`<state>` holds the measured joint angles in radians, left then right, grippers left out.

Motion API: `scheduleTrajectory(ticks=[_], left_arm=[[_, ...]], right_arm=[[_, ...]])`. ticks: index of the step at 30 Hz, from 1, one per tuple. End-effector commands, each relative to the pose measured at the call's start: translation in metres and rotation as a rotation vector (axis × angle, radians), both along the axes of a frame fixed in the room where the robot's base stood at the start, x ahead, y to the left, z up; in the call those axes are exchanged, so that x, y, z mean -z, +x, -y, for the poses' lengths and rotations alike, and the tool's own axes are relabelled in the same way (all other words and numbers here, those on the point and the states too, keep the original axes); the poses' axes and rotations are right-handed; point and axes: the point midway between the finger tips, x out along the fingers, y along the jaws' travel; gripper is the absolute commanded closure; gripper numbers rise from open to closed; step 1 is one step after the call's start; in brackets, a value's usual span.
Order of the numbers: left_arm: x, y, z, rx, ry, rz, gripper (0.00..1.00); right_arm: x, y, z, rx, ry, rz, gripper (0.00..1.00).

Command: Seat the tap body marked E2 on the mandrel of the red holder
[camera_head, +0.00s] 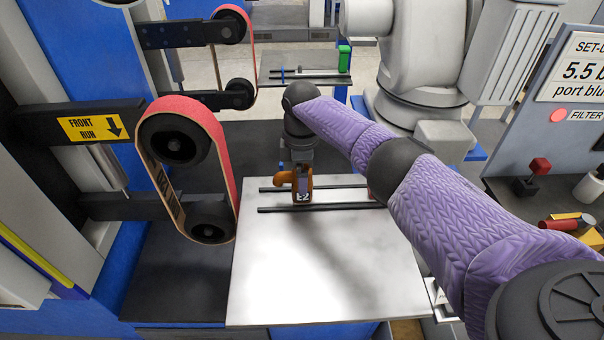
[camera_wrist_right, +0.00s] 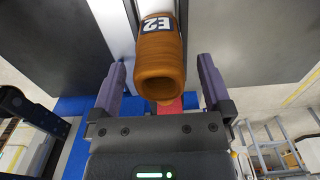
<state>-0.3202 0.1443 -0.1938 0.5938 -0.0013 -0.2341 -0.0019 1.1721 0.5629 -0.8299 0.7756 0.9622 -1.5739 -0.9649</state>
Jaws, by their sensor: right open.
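The orange-brown tap body (camera_head: 286,178) is at the two dark rails near the back of the pale plate. My left gripper is out of view.
A belt grinder with a red belt (camera_head: 226,150) stands close to the left of the pale plate (camera_head: 320,285). The plate's front is clear. A red and yellow part (camera_head: 562,224) and a white cup (camera_head: 588,187) are at the right. A sign panel (camera_head: 575,75) rises behind.

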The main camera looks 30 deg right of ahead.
Motion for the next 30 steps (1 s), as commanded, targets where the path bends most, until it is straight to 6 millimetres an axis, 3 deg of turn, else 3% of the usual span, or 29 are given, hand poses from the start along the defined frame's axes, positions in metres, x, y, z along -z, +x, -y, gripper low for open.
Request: scheduleTrajectory(ticks=[1, 3, 9, 30], left_arm=[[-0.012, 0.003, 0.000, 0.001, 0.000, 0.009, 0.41], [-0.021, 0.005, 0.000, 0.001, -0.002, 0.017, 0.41], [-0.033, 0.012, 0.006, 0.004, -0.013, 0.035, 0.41], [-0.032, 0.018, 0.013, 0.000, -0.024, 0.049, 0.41]], right_arm=[[-0.022, 0.001, 0.000, 0.000, 0.001, 0.008, 0.00], [-0.041, 0.001, 0.000, -0.001, 0.000, 0.007, 0.00], [-0.077, 0.001, 0.000, 0.000, 0.000, 0.004, 0.00], [-0.082, 0.001, 0.000, 0.000, 0.000, 0.002, 0.00]])
